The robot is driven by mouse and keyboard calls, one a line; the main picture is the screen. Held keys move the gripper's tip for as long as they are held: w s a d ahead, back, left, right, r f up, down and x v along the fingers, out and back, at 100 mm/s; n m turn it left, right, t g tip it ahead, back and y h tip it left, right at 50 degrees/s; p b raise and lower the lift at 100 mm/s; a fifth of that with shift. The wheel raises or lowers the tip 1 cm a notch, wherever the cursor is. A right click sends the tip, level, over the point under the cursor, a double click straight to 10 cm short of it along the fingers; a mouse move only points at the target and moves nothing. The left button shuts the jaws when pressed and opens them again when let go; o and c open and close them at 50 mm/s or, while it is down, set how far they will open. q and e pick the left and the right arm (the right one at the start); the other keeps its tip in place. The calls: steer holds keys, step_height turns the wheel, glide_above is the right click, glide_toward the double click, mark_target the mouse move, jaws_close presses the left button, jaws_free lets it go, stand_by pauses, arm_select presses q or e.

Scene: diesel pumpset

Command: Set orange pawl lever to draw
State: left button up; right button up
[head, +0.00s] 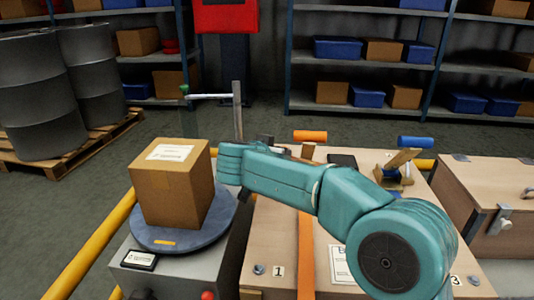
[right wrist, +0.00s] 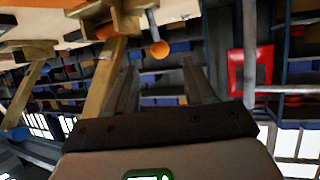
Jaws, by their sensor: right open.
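An orange-handled lever (head: 310,136) stands at the back of the wooden crate top, above an orange strap (head: 306,235). In the right wrist view, tilted brackets and an orange part (right wrist: 104,31) lie at upper left; I cannot tell for sure that this is the same lever. My right arm reaches in from the lower right, and its gripper is mostly hidden behind the forearm, left of the lever. The right wrist view shows the gripper (right wrist: 160,85) open, with nothing between its fingers. My left gripper is not in view.
A blue-handled lever (head: 415,141) stands to the right on the crate. A cardboard box (head: 172,185) sits on a round blue turntable (head: 160,238) at left. A yellow rail (head: 85,262) runs beside it. An orange ball knob (right wrist: 160,49) shows beyond the fingers.

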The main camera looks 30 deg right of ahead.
steer(key=v, duration=0.6)
